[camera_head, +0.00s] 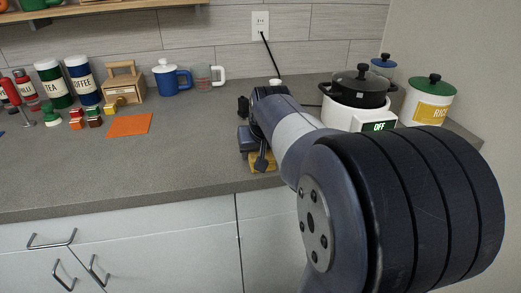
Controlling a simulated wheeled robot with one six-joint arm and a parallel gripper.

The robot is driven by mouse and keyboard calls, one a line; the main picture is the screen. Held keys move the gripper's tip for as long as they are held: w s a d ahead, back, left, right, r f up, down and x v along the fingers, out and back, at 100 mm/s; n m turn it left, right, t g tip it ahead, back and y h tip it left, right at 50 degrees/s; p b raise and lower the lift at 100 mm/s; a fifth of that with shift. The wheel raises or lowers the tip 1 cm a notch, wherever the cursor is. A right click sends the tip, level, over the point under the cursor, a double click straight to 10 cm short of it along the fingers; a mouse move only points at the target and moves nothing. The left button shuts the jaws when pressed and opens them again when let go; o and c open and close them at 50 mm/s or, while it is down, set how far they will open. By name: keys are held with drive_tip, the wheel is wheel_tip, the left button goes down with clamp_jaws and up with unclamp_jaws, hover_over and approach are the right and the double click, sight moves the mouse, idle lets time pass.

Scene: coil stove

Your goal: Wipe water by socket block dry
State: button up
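My gripper (262,161) points down at the counter's front edge, with a dark finger in front of a yellow sponge-like block (270,168). I cannot tell whether the fingers grip this block or only stand around it. My arm covers much of the counter behind it. A small black object (243,107), perhaps part of the socket block or a plug, shows just left of my arm. A black cord (269,53) runs from the wall outlet (260,25) down behind my arm. I cannot make out any water. An orange cloth (130,125) lies flat on the left.
A white cooker (343,117) reading OFF holds a black lidded pot (360,85). A RICE canister (428,102) stands to its right. Mugs (168,78), a wooden box (124,82), canisters (82,80) and small blocks stand at left. The middle-left counter (180,150) is clear.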

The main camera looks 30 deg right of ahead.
drive_tip(key=shift+r+p, duration=3.2)
drive_tip(key=shift+r, duration=0.85)
